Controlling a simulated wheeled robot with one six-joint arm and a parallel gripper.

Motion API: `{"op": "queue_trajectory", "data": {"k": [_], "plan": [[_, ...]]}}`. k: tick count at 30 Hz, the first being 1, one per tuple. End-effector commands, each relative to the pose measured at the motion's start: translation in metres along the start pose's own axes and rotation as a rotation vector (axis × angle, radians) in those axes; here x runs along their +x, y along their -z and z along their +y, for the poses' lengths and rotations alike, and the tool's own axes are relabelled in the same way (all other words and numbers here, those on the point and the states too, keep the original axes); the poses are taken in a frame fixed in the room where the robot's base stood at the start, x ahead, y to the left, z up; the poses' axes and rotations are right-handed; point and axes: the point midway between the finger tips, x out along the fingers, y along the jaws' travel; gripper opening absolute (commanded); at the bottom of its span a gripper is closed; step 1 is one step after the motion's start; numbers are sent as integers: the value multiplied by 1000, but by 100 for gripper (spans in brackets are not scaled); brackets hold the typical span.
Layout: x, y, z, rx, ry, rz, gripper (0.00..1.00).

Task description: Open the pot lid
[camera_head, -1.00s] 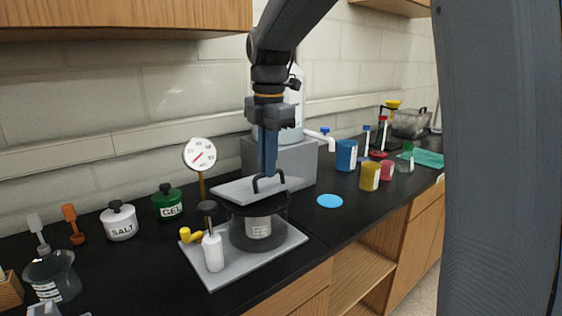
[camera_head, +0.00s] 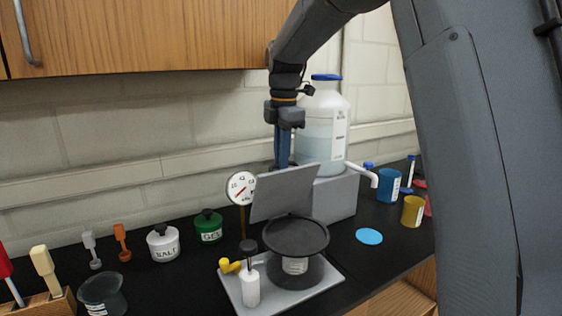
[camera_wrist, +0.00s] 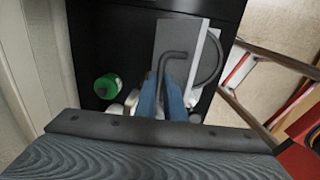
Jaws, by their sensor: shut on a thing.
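The pot (camera_head: 296,236) is dark and round with a wide rim, and stands on a light grey base plate (camera_head: 322,286). The lid (camera_head: 283,193), a flat grey panel, is raised and tilted steeply behind the pot. My gripper (camera_head: 283,158) is above and behind the lid's top edge, its fingertips partly hidden by the panel. In the wrist view my blue fingers (camera_wrist: 162,92) are closed on a dark bent handle (camera_wrist: 172,56) beside the grey lid (camera_wrist: 186,38). The handle is hidden in the head view.
A dial gauge (camera_head: 241,188) stands left of the lid. A large jug (camera_head: 322,128) on a grey block (camera_head: 336,197) is close on the right. A wooden cabinet (camera_head: 150,38) hangs above.

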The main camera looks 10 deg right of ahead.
Motion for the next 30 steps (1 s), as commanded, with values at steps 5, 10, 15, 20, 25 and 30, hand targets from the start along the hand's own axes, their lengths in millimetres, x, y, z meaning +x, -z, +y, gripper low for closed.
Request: {"op": "queue_trajectory", "data": {"k": [5,10,15,20,25,30], "plan": [[7,-5,3,9,14,2,0],[8,-7,5,13,17,2,0],[8,-8,5,14,18,2,0],[8,-8,5,14,18,1,0],[7,-8,5,14,16,1,26],[4,-8,6,14,12,0,28]]}}
